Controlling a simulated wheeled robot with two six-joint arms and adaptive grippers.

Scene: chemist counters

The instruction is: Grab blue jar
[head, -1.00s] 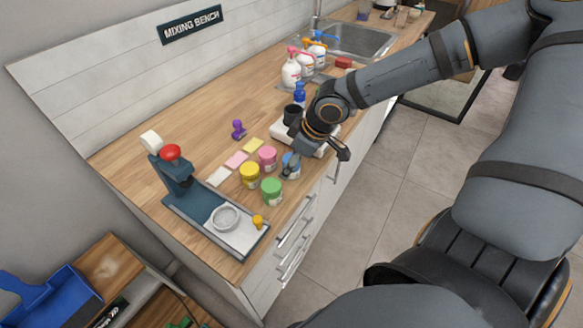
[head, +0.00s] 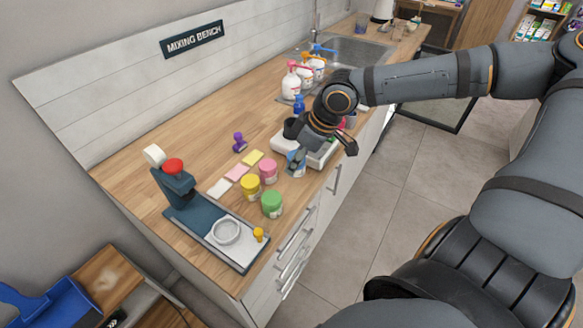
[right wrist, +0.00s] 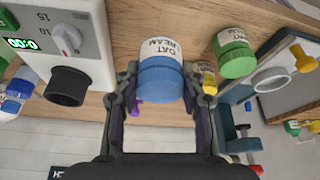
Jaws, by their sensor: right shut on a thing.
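The blue jar (right wrist: 160,80) has a white label reading OAT CREAM. In the right wrist view it sits between the two fingers of my right gripper (right wrist: 162,98), which is shut on it. In the head view the blue jar (head: 296,168) shows only in part under my right gripper (head: 299,158), above the pink jar and close to the white appliance. Whether it is clear of the counter is hard to tell. My left gripper is not in view.
Pink (head: 268,171), yellow (head: 250,187) and green (head: 272,204) jars stand nearby. A white appliance (right wrist: 90,35) with a knob and dark cup is close to my gripper. Pump bottles (head: 291,83) stand behind. A press on a tray (head: 185,215) is at left.

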